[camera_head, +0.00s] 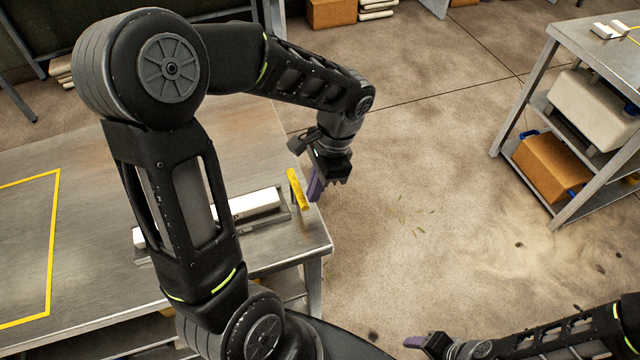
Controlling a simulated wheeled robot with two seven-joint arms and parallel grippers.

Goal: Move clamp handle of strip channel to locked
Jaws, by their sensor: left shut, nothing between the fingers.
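The strip channel (279,217) lies on the metal table near its right edge, with a white strip (254,203) in it. My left arm hides its middle part. The yellow clamp handle (298,189) stands at the right end of the channel, tilted a little. My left gripper (314,192) is shut and empty, just right of the handle, beyond the table edge. I cannot tell whether it touches the handle. My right gripper (412,341) is low at the bottom of the view, away from the table; its fingers are too small to judge.
The metal table (90,200) has a yellow taped outline (52,245) at left. A metal shelf (575,150) with a brown box (550,167) and a white bin (590,108) stands at the right.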

